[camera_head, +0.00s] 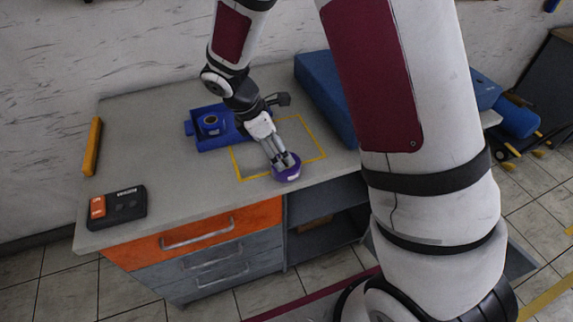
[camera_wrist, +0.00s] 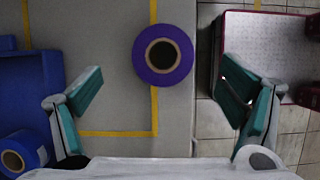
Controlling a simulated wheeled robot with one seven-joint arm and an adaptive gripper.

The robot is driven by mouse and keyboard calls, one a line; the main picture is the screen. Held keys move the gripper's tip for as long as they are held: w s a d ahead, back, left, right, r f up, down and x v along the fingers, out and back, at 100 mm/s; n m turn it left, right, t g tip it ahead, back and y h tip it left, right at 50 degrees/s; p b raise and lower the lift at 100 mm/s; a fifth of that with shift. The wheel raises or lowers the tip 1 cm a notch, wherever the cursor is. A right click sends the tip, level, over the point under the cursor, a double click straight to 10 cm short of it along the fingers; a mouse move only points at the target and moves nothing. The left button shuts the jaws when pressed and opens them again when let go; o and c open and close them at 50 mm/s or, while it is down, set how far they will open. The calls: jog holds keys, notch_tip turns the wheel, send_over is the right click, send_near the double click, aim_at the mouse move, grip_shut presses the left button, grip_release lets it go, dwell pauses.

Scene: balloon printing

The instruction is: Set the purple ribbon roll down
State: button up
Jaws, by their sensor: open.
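The purple ribbon roll (camera_head: 289,175) stands on the grey worktop (camera_head: 160,165) close to its front edge, over the front line of the yellow taped outline (camera_head: 318,140). In the wrist view the purple ribbon roll (camera_wrist: 145,69) shows its brown core ring and dark hole, upper middle, ahead of the jaws. My gripper (camera_head: 283,161) is just at the roll in the head view, and its fingers partly cover it. In the wrist view my gripper (camera_wrist: 160,88) is wide open, with both green-padded fingers apart from the roll.
A blue holder (camera_head: 209,140) with another roll (camera_head: 210,121) stands behind and left of my gripper. A large blue box (camera_head: 322,92) is behind right. A black and orange control box (camera_head: 118,208) sits at the front left.

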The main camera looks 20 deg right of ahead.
jog(key=shift+s+x, duration=0.2)
jog(key=shift+x, duration=3.6)
jog(key=shift+a, duration=0.2)
jog(key=c, duration=1.4)
